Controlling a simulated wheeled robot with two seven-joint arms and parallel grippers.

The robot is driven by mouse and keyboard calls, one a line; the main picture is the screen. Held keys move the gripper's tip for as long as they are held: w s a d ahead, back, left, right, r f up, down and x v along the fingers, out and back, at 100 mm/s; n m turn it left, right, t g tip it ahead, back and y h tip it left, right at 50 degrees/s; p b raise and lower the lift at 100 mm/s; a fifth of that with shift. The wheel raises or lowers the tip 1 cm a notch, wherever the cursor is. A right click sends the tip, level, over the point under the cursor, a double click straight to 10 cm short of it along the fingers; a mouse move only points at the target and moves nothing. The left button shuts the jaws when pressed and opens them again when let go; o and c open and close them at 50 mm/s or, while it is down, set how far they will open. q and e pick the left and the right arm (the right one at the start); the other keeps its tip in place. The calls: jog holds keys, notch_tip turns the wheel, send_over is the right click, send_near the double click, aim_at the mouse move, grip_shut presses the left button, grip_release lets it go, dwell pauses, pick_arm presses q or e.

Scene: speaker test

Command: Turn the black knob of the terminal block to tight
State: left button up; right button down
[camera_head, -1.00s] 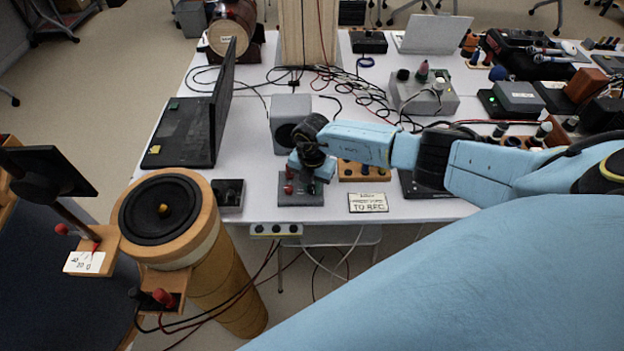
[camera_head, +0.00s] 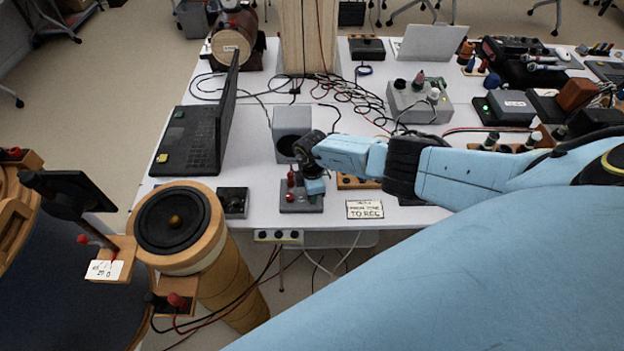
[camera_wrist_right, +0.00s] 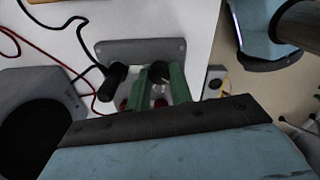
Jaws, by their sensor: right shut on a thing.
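The terminal block (camera_head: 301,206) is a grey plate near the table's front edge, with red knobs (camera_head: 291,179) on its left side in the head view. My right gripper (camera_head: 310,196) is over its right side and hides the black knobs there. In the right wrist view the grey plate (camera_wrist_right: 140,48) is below my right gripper (camera_wrist_right: 160,88). Its two green fingers are shut on a black knob (camera_wrist_right: 158,71). Another black knob (camera_wrist_right: 112,80) stands just outside the left finger. Red parts show low between and beside the fingers. My left gripper is not in view.
A grey speaker box (camera_head: 292,122) stands behind the block. A small black box (camera_head: 233,203) is to its left, a sign card (camera_head: 365,209) to its right. An open laptop (camera_head: 190,140) and a round wooden speaker (camera_head: 172,220) are further left. Cables lie behind.

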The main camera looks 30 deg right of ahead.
jog(key=m+p, duration=0.1)
jog(key=m, duration=0.2)
jog(key=shift+w+r, duration=0.1)
jog(key=shift+r, duration=0.05)
jog(key=m, duration=0.2)
jog(key=shift+m+p, duration=0.3)
jog(key=shift+p, duration=0.1)
jog(key=m, duration=0.5)
jog(key=shift+m, duration=0.3)
jog(key=c, duration=1.2)
grip_release()
jog(key=shift+c, duration=0.2)
